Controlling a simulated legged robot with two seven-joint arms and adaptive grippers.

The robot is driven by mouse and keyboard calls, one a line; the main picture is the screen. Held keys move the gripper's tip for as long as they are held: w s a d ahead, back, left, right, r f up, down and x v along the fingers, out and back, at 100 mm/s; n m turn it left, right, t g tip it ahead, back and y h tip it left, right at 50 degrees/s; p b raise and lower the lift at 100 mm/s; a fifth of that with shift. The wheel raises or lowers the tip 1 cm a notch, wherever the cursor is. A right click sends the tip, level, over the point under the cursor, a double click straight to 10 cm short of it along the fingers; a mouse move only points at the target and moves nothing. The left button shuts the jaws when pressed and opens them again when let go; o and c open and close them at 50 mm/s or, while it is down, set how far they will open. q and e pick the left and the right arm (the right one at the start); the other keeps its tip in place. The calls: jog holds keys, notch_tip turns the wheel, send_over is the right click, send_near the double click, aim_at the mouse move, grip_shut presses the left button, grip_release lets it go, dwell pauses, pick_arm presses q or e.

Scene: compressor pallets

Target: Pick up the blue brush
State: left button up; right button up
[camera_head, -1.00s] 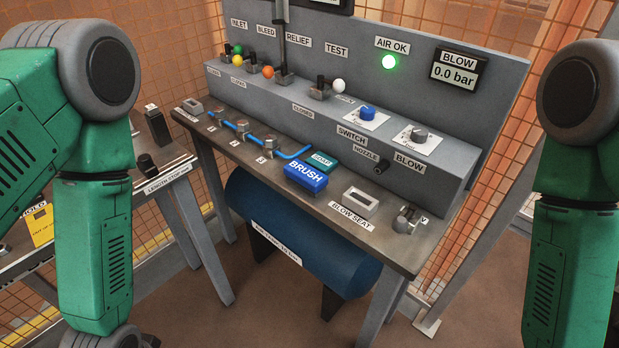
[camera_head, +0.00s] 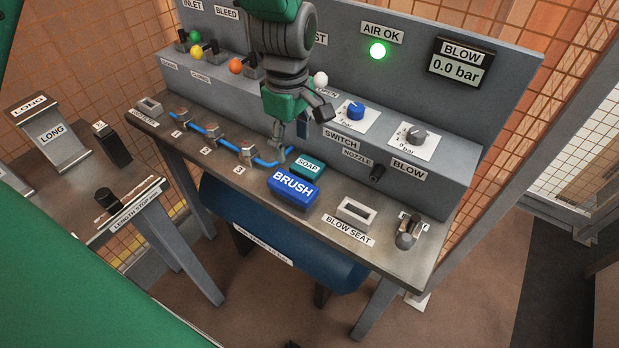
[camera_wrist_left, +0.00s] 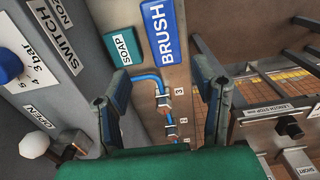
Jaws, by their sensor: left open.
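The blue brush (camera_head: 292,188), a block labelled BRUSH, lies on the bench top near its front edge. The teal soap block (camera_head: 308,167) lies just behind it. My left gripper (camera_head: 291,143) is over the bench behind the brush and soap, fingers pointing down, open and empty. In the left wrist view the brush (camera_wrist_left: 160,30) lies beyond the open fingertips (camera_wrist_left: 158,82), apart from them, with the soap (camera_wrist_left: 122,45) to its left. My right gripper is not in view.
A blue hose (camera_head: 207,131) runs through numbered clips left of the brush. The blow seat (camera_head: 356,211) is to its right. The bench front is clear of my arm.

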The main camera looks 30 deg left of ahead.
aim_at(292, 184)
pick_arm(q)
jog(key=f, duration=0.5)
jog(key=d+f, duration=0.1)
jog(key=f, duration=0.1)
jog(key=shift+f+b, duration=0.2)
jog(key=shift+b, duration=0.2)
jog(key=shift+s+a+f, duration=0.1)
jog(key=shift+a+f, duration=0.4)
jog(key=shift+f, duration=0.1)
notch_tip(292, 184, down, 4)
jog(key=shift+s+a+f, duration=0.1)
jog(key=shift+f, duration=0.15)
jog(key=shift+d+f, duration=0.15)
jog(key=shift+d, duration=0.25)
jog(key=shift+a, duration=0.1)
jog(key=c, duration=1)
jog(key=shift+o, duration=0.2)
jog(key=shift+s+a, duration=0.1)
jog(key=shift+a, duration=0.15)
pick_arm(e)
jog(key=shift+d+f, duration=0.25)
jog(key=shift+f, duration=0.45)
